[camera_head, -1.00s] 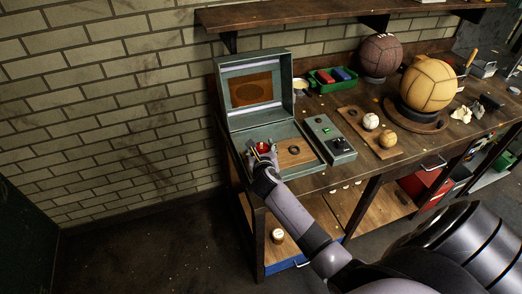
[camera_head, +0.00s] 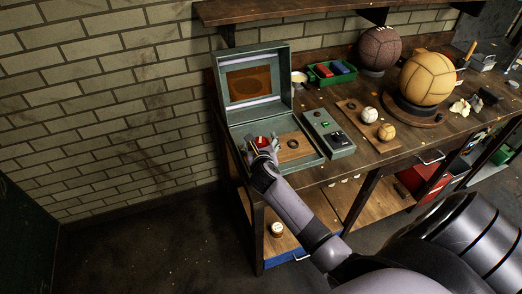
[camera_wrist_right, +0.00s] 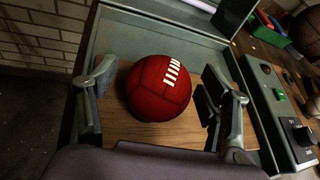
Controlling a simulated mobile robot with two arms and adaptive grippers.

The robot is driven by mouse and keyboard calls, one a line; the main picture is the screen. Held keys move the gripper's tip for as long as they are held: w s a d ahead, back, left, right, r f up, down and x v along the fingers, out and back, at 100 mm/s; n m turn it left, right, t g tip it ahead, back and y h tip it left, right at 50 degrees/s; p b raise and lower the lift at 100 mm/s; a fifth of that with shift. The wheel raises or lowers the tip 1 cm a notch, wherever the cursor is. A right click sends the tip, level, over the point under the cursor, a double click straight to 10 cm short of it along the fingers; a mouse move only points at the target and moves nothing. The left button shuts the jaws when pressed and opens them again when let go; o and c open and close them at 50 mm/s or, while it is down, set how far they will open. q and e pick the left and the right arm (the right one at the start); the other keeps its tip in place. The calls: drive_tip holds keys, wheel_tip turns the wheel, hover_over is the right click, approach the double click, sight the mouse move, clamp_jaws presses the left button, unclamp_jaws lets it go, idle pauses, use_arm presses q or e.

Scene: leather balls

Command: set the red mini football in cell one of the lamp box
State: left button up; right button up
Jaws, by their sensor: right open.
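The red mini football (camera_head: 261,142) with white lacing sits on the wooden insert (camera_head: 298,152) at the left part of the open lamp box (camera_head: 314,160). In the right wrist view the ball (camera_wrist_right: 160,88) rests over the wood, which hides whatever seat is under it. My right gripper (camera_head: 263,150) is open around the ball, one finger on each side. In the wrist view there is a clear gap to the left finger; the right finger is closer. A dark round cell (camera_head: 293,143) shows empty to the right. My left gripper is not in view.
The raised lid (camera_head: 285,65) stands behind. A control panel (camera_head: 338,142) is to the right, then a wooden strip with two small balls (camera_head: 387,132), a green tray (camera_head: 316,80), and large tan (camera_head: 427,78) and brown (camera_head: 379,47) balls. A shelf (camera_head: 300,25) hangs above.

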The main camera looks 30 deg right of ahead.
drive_tip(key=v, duration=1.1)
drive_tip(key=shift+s+a, duration=0.1)
drive_tip(key=shift+s, duration=0.15)
